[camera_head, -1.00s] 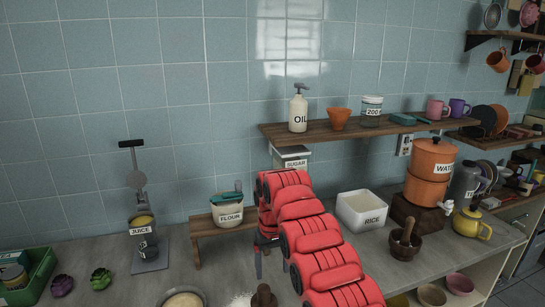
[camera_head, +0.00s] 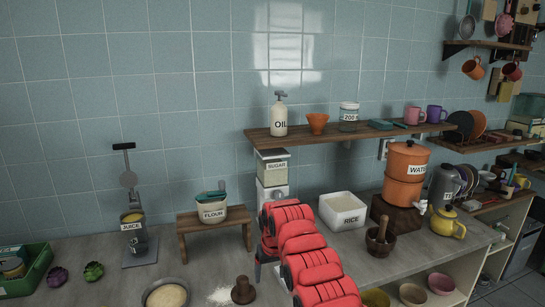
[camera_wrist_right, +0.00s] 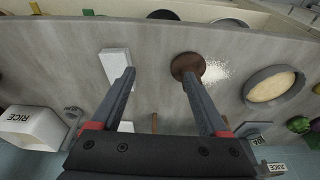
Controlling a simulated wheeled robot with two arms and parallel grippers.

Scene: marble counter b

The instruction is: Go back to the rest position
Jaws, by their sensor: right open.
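My right arm comes in red from the bottom of the head view, and its gripper (camera_head: 262,268) is mostly hidden behind the arm, in front of the sugar dispenser (camera_head: 273,172). In the right wrist view the right gripper (camera_wrist_right: 160,78) is open, with nothing between its two straight dark fingers. One fingertip appears beside a white block (camera_wrist_right: 115,64), the other beside a brown wooden tool (camera_wrist_right: 186,66); I cannot tell the height gap. The wooden tool also shows in the head view (camera_head: 243,291). My left gripper is not in view.
A pan of dough (camera_head: 167,295) and spilled white powder (camera_head: 219,296) are at the front. The flour tub (camera_head: 212,210) stands on a small bench. A rice bin (camera_head: 342,211), mortar (camera_head: 380,240) and water pot (camera_head: 405,175) are at right. A wooden shelf (camera_head: 350,134) overhangs the back.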

